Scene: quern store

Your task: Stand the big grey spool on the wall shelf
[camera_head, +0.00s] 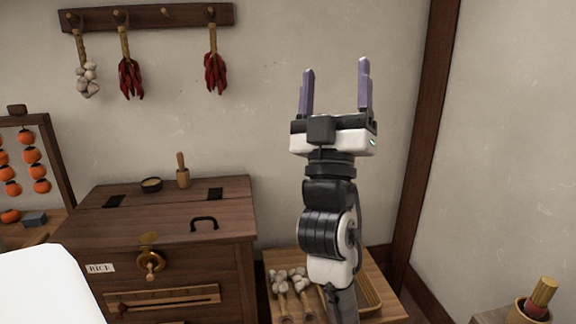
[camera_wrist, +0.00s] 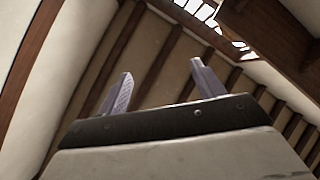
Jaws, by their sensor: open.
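My gripper (camera_head: 335,85) points straight up in front of the bare plaster wall in the head view, its two purple fingers wide apart with nothing between them. The fingers also show in the wrist view (camera_wrist: 162,90), open and empty against the ceiling beams. I see no big grey spool in either view. I cannot make out a wall shelf for it; the only wall fitting in the head view is a peg rail.
A wooden peg rail (camera_head: 150,17) holds hanging garlic and chillies. A wooden chest (camera_head: 170,230) bears a small bowl (camera_head: 151,185) and a pestle-like wooden piece (camera_head: 182,170). A low table with garlic (camera_head: 288,280) stands behind my arm.

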